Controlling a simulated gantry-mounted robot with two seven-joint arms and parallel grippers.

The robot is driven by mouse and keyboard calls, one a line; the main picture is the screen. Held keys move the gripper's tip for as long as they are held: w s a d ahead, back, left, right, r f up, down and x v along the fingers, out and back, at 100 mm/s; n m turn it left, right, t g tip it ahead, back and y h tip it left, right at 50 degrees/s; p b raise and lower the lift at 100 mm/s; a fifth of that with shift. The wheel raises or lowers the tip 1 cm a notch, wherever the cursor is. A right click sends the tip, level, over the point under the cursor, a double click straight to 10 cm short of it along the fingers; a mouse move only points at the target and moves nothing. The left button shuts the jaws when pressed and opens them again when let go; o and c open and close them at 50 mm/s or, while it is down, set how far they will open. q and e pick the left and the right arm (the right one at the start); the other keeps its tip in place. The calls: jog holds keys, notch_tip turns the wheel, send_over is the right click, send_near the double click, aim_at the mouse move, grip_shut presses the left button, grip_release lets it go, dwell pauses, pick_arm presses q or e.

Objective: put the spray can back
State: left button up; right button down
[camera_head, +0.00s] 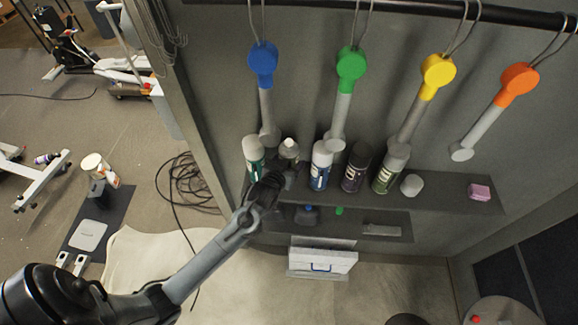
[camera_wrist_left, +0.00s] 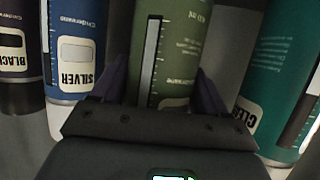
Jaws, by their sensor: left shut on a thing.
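An olive-green spray can (camera_wrist_left: 185,50) stands between the fingers of my left gripper (camera_wrist_left: 162,92) in the left wrist view. The gripper is shut on it. In the head view my left gripper (camera_head: 277,180) is at the shelf's left part, and the held can's pale top (camera_head: 289,147) shows just beyond it, with a nozzle and no white cap. The can is between the can marked CLEAR (camera_wrist_left: 275,85) and the blue can marked SILVER (camera_wrist_left: 75,45). Its lower part is hidden in the head view. My right gripper is not in view.
The shelf (camera_head: 450,195) also holds a black can (camera_head: 356,167), another olive can (camera_head: 390,170), a loose white cap (camera_head: 411,185) and a pink block (camera_head: 479,191). Coloured hanging tools (camera_head: 350,70) hang above. A lower shelf (camera_head: 380,228) and a white box (camera_head: 322,262) are below.

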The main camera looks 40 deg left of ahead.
pick_arm(q)
notch_tip(320, 180, down, 2)
jog(key=shift+f, duration=0.15)
jog(key=shift+f+p, duration=0.15)
jog(key=shift+p, duration=0.3)
jog(key=shift+w+a+f, duration=0.1)
jog(key=shift+w+f, duration=0.05)
jog(key=shift+f, duration=0.05)
jog(key=shift+f, duration=0.1)
jog(key=o, duration=1.2)
jog(key=shift+f, duration=0.1)
jog(key=shift+c, duration=0.2)
